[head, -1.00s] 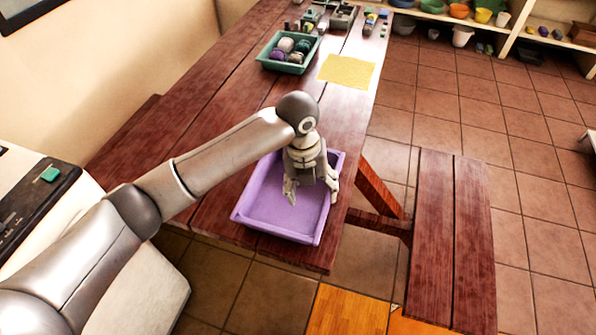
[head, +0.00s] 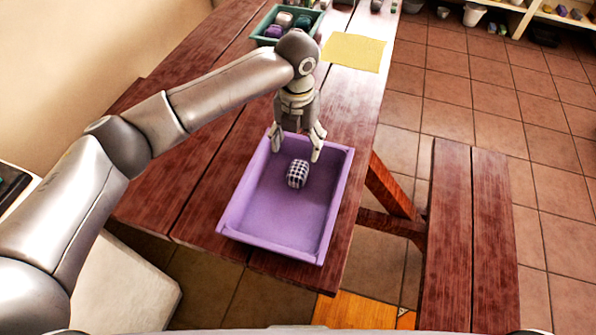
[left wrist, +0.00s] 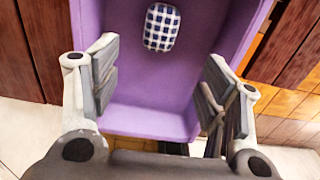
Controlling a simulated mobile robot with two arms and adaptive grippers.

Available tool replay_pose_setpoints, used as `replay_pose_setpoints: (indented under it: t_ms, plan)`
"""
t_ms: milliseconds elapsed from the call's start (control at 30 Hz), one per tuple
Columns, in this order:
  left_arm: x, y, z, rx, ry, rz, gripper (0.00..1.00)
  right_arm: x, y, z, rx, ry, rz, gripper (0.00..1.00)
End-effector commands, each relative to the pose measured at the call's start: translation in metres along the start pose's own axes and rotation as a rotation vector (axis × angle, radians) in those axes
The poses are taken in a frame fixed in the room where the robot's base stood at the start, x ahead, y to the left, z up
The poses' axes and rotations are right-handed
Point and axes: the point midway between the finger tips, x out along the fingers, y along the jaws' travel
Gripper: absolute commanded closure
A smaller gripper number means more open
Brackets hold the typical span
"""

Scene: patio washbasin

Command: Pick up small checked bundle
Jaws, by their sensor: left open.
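The small checked bundle (head: 297,174), dark blue and white, lies alone on the floor of the purple tray (head: 235,238). In the left wrist view the bundle (left wrist: 161,27) shows near the top, beyond the fingertips and between their lines. My left gripper (head: 296,150) is open and empty over the far part of the tray, apart from the bundle. Its spread fingers also show in the left wrist view (left wrist: 160,70). My right gripper is in neither view.
The tray stands on a dark red wooden table (head: 190,190). A yellow cloth (head: 353,52) lies behind it, and a green tray (head: 262,38) with several bundles is at the back. A bench (head: 450,240) stands at the right.

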Motion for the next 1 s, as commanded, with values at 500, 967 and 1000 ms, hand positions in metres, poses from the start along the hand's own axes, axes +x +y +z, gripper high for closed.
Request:
replay_pose_setpoints:
  t_ms: [500, 967, 1000]
  plan:
    - [0.065, 0.0, 0.0, -0.001, 0.002, 0.0, 0.31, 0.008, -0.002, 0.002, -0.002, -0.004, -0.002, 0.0]
    - [0.117, -0.003, -0.001, 0.0, 0.002, 0.0, 0.31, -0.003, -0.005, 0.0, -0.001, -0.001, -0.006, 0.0]
    - [0.119, -0.003, 0.0, -0.001, 0.001, 0.0, 0.31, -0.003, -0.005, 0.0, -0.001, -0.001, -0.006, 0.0]
